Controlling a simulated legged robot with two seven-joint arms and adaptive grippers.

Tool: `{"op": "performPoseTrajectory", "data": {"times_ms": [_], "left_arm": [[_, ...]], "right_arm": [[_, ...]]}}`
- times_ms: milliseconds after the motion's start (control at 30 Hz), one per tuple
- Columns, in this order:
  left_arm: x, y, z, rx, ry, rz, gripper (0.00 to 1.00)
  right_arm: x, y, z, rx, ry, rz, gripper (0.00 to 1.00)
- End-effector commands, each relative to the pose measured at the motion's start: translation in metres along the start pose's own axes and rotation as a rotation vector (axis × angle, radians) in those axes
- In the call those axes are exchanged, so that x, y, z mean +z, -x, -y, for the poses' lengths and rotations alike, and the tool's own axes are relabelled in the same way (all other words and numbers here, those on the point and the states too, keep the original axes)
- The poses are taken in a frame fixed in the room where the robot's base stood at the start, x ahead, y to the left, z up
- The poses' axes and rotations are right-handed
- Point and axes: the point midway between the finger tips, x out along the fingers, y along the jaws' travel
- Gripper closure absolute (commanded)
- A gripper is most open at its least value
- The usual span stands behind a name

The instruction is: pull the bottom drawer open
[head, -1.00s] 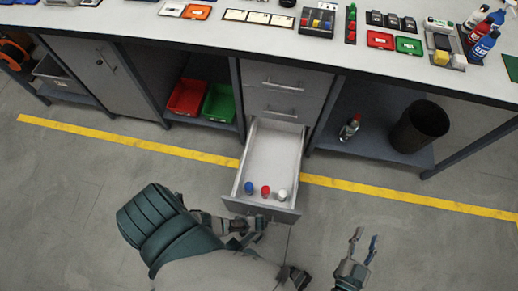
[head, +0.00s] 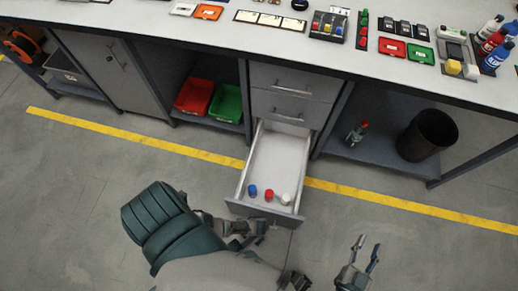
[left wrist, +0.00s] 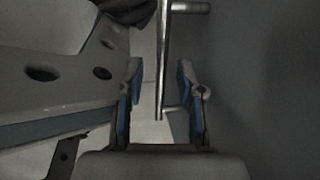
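The bottom drawer (head: 276,160) stands pulled far out of the grey cabinet in the head view. A blue, a red and a white round item lie near its front panel (head: 263,213). My left gripper (head: 252,228) is at the drawer's front, partly hidden by my own arm. In the left wrist view, a metal bar handle (left wrist: 163,62) lies between the left fingers (left wrist: 160,95), which are apart with gaps on both sides. Contact with the bar is not clear. My right gripper (head: 366,246) is open and empty over the floor.
Two upper drawers (head: 292,92) are shut. Red (head: 194,97) and green (head: 227,103) bins stand on the shelf to the left. Floor around the drawer is clear, crossed by a yellow line (head: 400,202).

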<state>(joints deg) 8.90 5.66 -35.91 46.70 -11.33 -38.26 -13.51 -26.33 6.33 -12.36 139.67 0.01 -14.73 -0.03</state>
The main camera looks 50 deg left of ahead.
Motion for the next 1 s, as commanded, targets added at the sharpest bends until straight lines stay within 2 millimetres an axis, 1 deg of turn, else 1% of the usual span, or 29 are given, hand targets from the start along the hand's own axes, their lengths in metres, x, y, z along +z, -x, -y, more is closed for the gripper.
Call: {"op": "performPoseTrajectory", "data": {"times_ms": [167, 267, 600, 700, 833, 1000], "left_arm": [[0.000, 0.013, 0.000, -0.001, 0.000, -0.002, 0.63], [0.000, 0.026, 0.000, 0.000, -0.001, -0.004, 0.63], [0.002, 0.086, 0.000, 0.002, -0.001, 0.000, 0.63], [0.002, 0.100, 0.000, 0.003, 0.000, 0.001, 0.63], [0.003, 0.112, 0.000, 0.003, 0.000, 0.002, 0.63], [0.003, 0.116, 0.000, 0.004, 0.000, 0.004, 0.63]], "right_arm": [[-0.001, 0.000, 0.000, 0.000, 0.000, -0.001, 0.60], [-0.001, 0.000, 0.000, 0.000, 0.000, -0.001, 0.60], [-0.001, 0.000, 0.000, 0.001, -0.001, -0.001, 0.60], [-0.001, 0.000, 0.000, 0.001, -0.001, -0.001, 0.60], [-0.001, 0.000, 0.000, 0.001, -0.001, -0.001, 0.60], [-0.001, 0.000, 0.000, 0.001, -0.001, -0.001, 0.60]]}}
